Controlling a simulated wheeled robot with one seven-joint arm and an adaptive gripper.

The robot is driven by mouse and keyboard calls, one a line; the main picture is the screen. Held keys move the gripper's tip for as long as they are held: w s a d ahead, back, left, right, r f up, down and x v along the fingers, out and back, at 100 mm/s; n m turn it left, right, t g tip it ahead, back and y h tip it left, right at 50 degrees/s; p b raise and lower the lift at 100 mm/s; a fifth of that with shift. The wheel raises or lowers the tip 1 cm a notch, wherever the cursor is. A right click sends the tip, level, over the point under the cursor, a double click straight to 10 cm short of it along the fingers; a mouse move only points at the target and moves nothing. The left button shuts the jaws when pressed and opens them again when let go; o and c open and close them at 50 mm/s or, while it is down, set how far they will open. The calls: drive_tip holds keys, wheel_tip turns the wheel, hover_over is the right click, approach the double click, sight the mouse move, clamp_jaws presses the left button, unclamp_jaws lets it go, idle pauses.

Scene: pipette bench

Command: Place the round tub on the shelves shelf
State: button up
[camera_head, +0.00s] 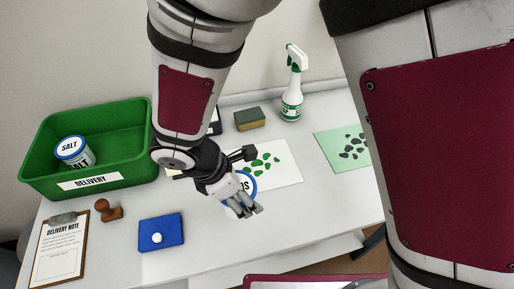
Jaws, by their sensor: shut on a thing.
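A round tub (248,184) with a white lid, a blue rim and part of a dark label shows at the middle of the bench. My gripper (243,210) is shut on it and covers most of it. I cannot tell whether the tub touches the bench top. Another round tub (70,147), with a blue-rimmed lid marked SALT, sits tilted in the green delivery bin (90,184) at the left. No shelves are clearly in view.
A white sheet with green pieces (283,165) lies behind my gripper. A green sheet (330,147), spray bottle (292,105), sponge (249,119), blue pad (160,231), stamp (108,211) and clipboard (59,250) are around. The bench's front right is clear.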

drive_tip(key=shift+w, duration=0.1)
drive_tip(key=w+d, duration=0.1)
drive_tip(key=w, duration=0.4)
drive_tip(key=w+d+f, duration=0.1)
drive_tip(key=w, duration=0.4)
drive_tip(key=w+d, duration=0.1)
drive_tip(key=w, duration=0.4)
drive_tip(key=shift+d+f+p, duration=0.3)
drive_tip(key=shift+d+p, duration=0.1)
drive_tip(key=shift+f, duration=1.7)
drive_tip(key=shift+f, duration=0.15)
drive_tip(key=o, duration=1.5)
drive_tip(key=v, duration=1.2)
drive_tip(key=shift+s+d, duration=0.1)
